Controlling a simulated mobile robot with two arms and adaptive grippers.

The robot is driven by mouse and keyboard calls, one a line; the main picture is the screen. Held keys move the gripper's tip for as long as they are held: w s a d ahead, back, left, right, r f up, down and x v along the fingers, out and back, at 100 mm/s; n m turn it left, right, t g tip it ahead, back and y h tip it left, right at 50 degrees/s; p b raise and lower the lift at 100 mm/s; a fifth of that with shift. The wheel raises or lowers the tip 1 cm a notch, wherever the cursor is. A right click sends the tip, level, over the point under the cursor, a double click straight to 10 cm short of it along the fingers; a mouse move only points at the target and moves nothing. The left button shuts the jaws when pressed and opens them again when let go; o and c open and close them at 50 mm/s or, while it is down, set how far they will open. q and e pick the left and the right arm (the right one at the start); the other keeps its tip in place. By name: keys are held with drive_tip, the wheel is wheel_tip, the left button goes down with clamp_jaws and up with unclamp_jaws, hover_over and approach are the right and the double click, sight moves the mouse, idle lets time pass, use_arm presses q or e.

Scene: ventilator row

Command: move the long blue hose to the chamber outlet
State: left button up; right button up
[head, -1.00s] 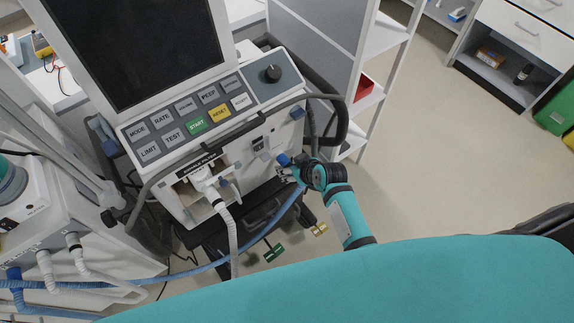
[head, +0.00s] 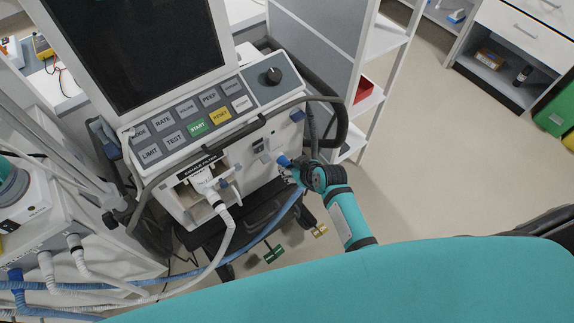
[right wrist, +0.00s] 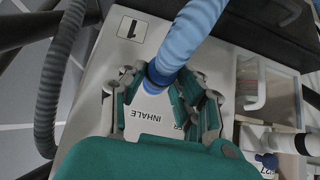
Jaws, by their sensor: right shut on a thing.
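The long blue hose (head: 250,236) runs from my right gripper down left, behind the white hose, toward the white unit at the left. My right gripper (head: 287,168) is at the ventilator's lower right front. In the right wrist view, its teal fingers (right wrist: 166,98) are shut around the dark blue cuff (right wrist: 160,76) of the blue hose (right wrist: 190,32). The cuff is over the white panel by the "INHALE" label (right wrist: 158,156); whether it is seated on a port is hidden. The chamber outlet cannot be made out. My left gripper is not in view.
The ventilator (head: 262,112) has a large dark screen and button panel. A white hose (head: 232,232) hangs from its front bay. At the left, a white unit (head: 100,268) bears several hose ends.

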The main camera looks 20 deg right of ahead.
clamp_jaws()
drive_tip(key=shift+s+d+f, duration=0.1)
drive_tip(key=shift+s, duration=0.05)
idle(0.4)
drive_tip(key=shift+s+d+p, duration=0.3)
drive_tip(key=shift+s+p, duration=0.15)
drive_tip(key=shift+s, duration=0.35)
drive_tip(key=shift+s+d+p, duration=0.25)
drive_tip(key=shift+s+p, duration=0.25)
drive_tip(key=shift+s, duration=0.3)
drive_tip(key=shift+s+d+p, duration=0.3)
drive_tip(key=shift+s+p, duration=0.15)
drive_tip(key=shift+s, duration=0.35)
drive_tip(key=shift+r, duration=0.2)
